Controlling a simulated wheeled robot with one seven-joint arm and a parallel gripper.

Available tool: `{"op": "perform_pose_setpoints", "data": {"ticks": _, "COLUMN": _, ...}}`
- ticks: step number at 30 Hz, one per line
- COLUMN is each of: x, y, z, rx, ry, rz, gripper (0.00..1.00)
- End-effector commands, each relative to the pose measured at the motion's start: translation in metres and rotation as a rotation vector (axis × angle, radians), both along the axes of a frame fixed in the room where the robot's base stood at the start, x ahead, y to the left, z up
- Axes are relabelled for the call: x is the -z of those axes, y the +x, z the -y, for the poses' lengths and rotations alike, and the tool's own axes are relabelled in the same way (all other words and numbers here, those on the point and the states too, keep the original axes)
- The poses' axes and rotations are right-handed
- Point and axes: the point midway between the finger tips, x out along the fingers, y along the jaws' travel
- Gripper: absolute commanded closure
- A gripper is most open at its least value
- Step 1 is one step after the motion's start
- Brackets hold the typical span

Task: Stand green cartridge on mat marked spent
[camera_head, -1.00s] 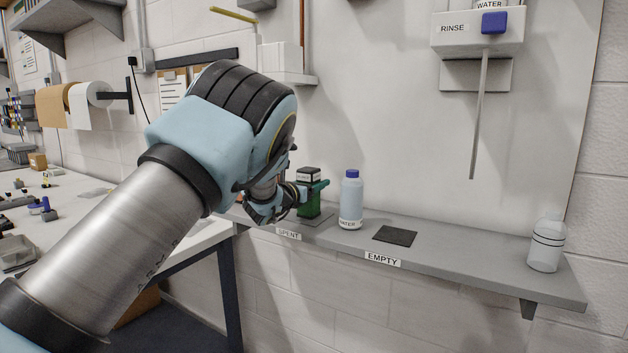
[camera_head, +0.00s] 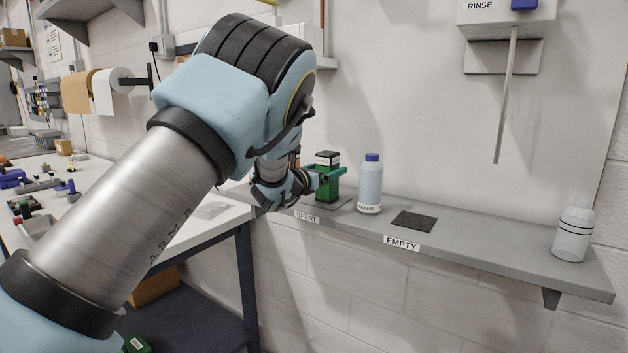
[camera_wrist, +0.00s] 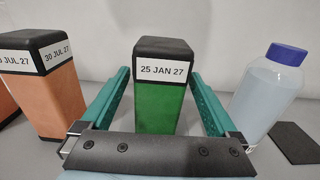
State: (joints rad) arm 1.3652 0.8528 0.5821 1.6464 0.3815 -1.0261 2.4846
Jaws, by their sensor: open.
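The green cartridge (camera_head: 327,187) has a black top and stands upright on the mat marked SPENT (camera_head: 342,205), on the wall shelf. In the wrist view, the green cartridge (camera_wrist: 158,112) has a label reading 25 JAN 27. My gripper (camera_wrist: 160,76) is open, with one teal finger on each side of the cartridge and a visible gap at each side. In the head view, my gripper (camera_head: 330,173) is at the cartridge's upper part, partly hidden by my arm. The cartridge's base is hidden in the wrist view.
Orange cartridges (camera_wrist: 50,90) stand left of the green one. A water bottle (camera_head: 370,186) stands to its right, then the bare EMPTY mat (camera_head: 415,221) and a clear bottle (camera_head: 573,232). A green labelled block (camera_head: 138,345) shows at the bottom edge.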

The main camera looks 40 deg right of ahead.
Motion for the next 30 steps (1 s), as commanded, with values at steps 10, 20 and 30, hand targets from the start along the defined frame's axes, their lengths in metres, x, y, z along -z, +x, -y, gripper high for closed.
{"op": "perform_pose_setpoints", "data": {"ticks": 10, "x": 0.002, "y": -0.017, "z": -0.067, "rx": -0.001, "ry": -0.001, "rz": -0.001, "gripper": 0.05}}
{"op": "perform_pose_setpoints", "data": {"ticks": 20, "x": 0.000, "y": -0.022, "z": -0.084, "rx": 0.001, "ry": 0.000, "rz": 0.001, "gripper": 0.05}}
{"op": "perform_pose_setpoints", "data": {"ticks": 30, "x": 0.015, "y": 0.043, "z": -0.143, "rx": -0.211, "ry": -0.021, "rz": -0.307, "gripper": 0.05}}
